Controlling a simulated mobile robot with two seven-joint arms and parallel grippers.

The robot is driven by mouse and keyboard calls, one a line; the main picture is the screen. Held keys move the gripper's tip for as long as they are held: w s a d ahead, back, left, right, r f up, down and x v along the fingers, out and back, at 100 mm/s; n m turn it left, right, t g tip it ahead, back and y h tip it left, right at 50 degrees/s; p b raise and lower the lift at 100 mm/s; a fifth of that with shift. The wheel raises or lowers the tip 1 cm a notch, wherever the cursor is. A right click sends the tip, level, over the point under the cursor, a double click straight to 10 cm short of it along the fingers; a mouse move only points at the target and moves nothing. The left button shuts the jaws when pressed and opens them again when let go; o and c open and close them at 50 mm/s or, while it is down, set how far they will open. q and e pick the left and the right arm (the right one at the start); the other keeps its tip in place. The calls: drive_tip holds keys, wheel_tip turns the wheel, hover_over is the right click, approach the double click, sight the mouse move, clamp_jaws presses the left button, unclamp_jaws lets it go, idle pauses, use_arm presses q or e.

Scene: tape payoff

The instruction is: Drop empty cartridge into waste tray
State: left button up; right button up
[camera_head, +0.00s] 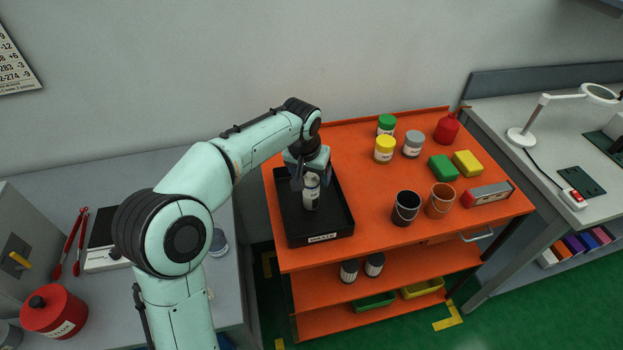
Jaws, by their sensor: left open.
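A black waste tray (337,217) with a white label on its front wall lies at the left end of the orange cart top. A light grey cartridge with a dark label (311,194) stands roughly upright inside the tray. My left gripper (311,180) is open, pointing down over the tray with its fingers around or just above the cartridge's top. I cannot tell whether the fingers touch it. My right gripper is not in view.
The orange cart (370,240) also holds several jars, a red bottle (446,128), a green block (443,167), a yellow block (467,163) and two cups, one black (405,207). A grey bench with a red pot (55,311) is at left. A lamp (540,115) stands at right.

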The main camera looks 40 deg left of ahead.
use_arm(q)
drive_tip(key=v, duration=0.8)
drive_tip(key=shift+r+p, duration=0.25)
drive_tip(key=shift+p, duration=0.2)
drive_tip(key=shift+s, duration=0.1)
